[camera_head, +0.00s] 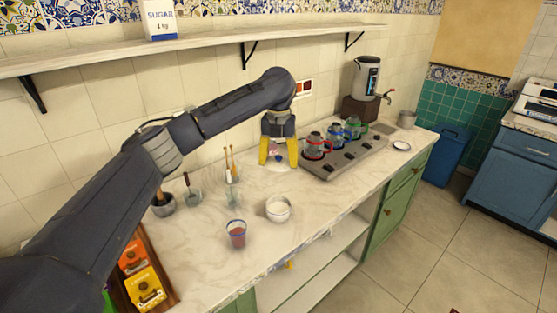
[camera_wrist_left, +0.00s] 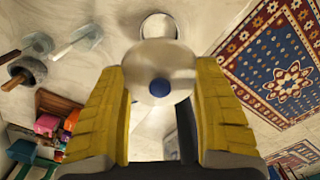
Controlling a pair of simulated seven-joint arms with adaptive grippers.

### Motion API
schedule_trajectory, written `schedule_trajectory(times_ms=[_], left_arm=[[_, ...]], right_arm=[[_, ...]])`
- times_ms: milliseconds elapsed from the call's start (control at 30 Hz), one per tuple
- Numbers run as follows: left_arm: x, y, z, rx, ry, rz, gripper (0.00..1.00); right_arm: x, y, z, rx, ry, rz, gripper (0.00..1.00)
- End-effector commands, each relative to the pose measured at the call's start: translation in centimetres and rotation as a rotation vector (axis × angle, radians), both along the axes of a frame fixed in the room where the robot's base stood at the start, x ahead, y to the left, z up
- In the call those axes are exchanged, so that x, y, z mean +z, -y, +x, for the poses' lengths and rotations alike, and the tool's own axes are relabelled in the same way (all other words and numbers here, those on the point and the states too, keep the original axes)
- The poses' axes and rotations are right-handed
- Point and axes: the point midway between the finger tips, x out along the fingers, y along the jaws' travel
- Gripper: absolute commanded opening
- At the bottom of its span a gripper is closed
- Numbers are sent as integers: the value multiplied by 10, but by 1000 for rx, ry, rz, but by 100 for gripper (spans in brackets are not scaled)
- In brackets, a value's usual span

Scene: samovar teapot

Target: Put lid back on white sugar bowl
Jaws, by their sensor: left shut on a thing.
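The white sugar bowl (camera_head: 278,209) stands uncovered on the marble counter, with pale contents showing. My left gripper (camera_head: 278,157) is farther back on the counter, behind the bowl and apart from it. In the left wrist view, my left gripper (camera_wrist_left: 160,88) is shut on the round white lid (camera_wrist_left: 158,60), which has a blue knob (camera_wrist_left: 159,87). The lid lies between the yellow fingers and its far edge is clear of them. In the head view the lid is small and partly hidden by the fingers. My right gripper is not in view.
A glass with red contents (camera_head: 236,234) stands left of the bowl. A mortar (camera_head: 163,205) is at left. Counter between gripper and bowl is clear.

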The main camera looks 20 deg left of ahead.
Motion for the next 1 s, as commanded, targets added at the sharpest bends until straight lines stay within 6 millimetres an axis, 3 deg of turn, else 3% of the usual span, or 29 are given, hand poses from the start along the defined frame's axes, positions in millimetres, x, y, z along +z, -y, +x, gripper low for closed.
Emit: schedule_trajectory(times_ms=[100, 333, 1000], left_arm=[[-33, 0, -1, 11, -7, 0, 40], [-80, 0, -1, 22, -2, 0, 40], [-133, -1, -1, 25, 1, 0, 39]], right_arm=[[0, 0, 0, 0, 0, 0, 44], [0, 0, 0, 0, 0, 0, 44], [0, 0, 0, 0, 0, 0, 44]])
